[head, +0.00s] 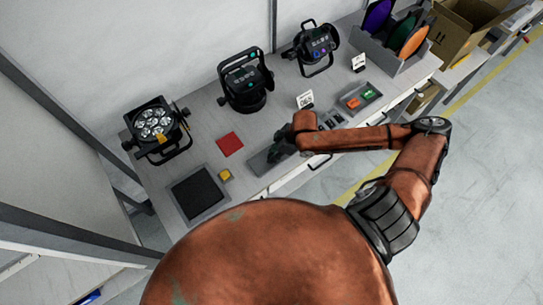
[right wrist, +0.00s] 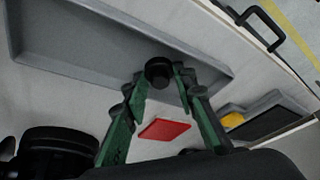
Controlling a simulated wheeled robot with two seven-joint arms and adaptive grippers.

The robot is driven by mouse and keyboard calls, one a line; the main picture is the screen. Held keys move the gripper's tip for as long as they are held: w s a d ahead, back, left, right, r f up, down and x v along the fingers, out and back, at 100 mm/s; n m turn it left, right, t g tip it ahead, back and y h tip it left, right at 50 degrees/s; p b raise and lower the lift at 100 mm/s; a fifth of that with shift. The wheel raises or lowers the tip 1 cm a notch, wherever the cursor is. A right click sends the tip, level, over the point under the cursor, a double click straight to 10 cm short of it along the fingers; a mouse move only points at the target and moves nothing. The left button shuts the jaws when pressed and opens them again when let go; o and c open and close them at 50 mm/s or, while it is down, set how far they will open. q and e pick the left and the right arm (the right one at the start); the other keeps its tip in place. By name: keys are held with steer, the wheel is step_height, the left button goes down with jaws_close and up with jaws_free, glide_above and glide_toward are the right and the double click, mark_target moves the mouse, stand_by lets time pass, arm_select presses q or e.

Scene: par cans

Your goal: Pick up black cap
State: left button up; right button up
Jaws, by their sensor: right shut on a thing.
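The black cap (right wrist: 158,72) is a small dark round piece between the green fingertips of my right gripper (right wrist: 160,80) in the right wrist view. The fingers are closed against its two sides. In the head view my right gripper (head: 284,150) is over the shallow grey tray (head: 258,163) near the bench's front edge, and the arm hides the cap there. The tray also shows behind the cap in the right wrist view (right wrist: 80,45). I cannot tell whether the cap touches the tray. My left gripper is not in view.
A red square (head: 229,144), a yellow block (head: 225,174) and a black pad (head: 196,193) lie left of the tray. A small tray with red and green pieces (head: 360,98) is to the right.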

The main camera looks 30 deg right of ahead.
steer(key=shift+r, duration=0.1)
steer(key=shift+r, duration=0.55)
steer(key=s+d+r+p, duration=0.6)
steer(key=s+d+r, duration=0.2)
steer(key=s+r, duration=0.3)
steer(key=shift+s+r, duration=0.15)
steer(key=shift+r, duration=0.2)
